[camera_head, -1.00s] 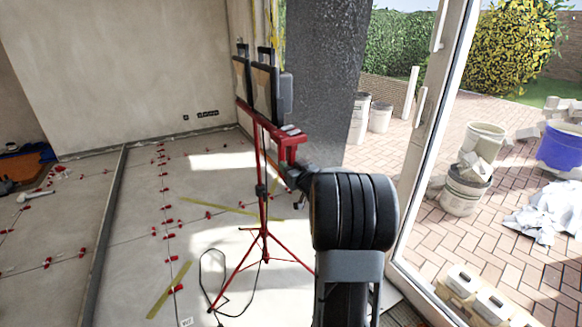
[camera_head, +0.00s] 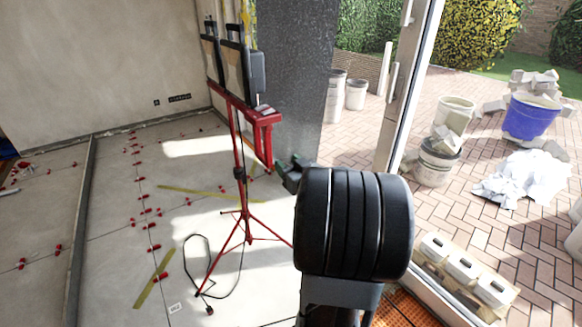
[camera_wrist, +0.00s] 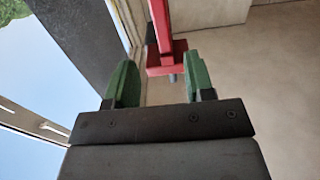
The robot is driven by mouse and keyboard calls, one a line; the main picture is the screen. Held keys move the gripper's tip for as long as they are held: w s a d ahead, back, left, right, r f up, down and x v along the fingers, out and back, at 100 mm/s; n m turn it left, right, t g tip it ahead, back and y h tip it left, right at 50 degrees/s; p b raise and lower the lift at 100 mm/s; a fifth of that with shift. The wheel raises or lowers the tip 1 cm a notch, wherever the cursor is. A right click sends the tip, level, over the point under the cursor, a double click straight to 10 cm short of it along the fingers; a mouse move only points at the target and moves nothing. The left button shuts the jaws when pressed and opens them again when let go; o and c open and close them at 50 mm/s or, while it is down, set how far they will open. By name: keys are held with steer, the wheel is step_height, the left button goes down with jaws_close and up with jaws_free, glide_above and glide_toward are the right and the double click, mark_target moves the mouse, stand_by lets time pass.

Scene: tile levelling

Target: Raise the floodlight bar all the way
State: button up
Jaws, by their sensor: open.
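The floodlight bar (camera_head: 238,104) is a red crossbar on top of a red tripod stand (camera_head: 241,190), with two dark floodlights (camera_head: 234,66) upright on it. My gripper (camera_head: 285,168) is just below and right of the bar's near end in the head view, mostly hidden behind my dark wrist. In the wrist view, my gripper (camera_wrist: 160,80) is open, with green finger pads apart. A red bar with a red end block (camera_wrist: 166,58) shows beyond and between the fingertips, and nothing is clearly gripped.
A dark column (camera_head: 298,80) stands behind the stand, and a glass door frame (camera_head: 400,90) is to the right. A black cable (camera_head: 215,265) loops on the tiled floor by the tripod's feet. Red levelling clips (camera_head: 146,211) dot the tile joints.

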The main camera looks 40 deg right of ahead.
steer(key=shift+s+a, duration=0.15)
steer(key=shift+s, duration=0.6)
steer(key=s+d+f+m+g+h+p, duration=0.1)
steer(key=s+d+f+m+g+h, duration=0.2)
steer(key=s+d+f+g+h, duration=0.35)
steer(key=s+a+r+n+g+y+p, duration=0.1)
steer(key=a+r+g+y+p, duration=0.1)
steer(key=a, duration=0.8)
steer(key=s+a+r+n+g+y+p, duration=0.2)
steer(key=a+r+p, duration=0.4)
steer(key=a, duration=0.5)
steer(key=s+a+r+n+g+y+p, duration=0.1)
steer(key=a+r+g+y+p, duration=0.2)
steer(key=a, duration=0.7)
step_height(320, 180, up, 3)
steer(key=shift+s+a+f+n+g+y+p, duration=0.1)
steer(key=shift+s+a+n+g+y+p, duration=0.25)
steer(key=shift+y+p, duration=0.65)
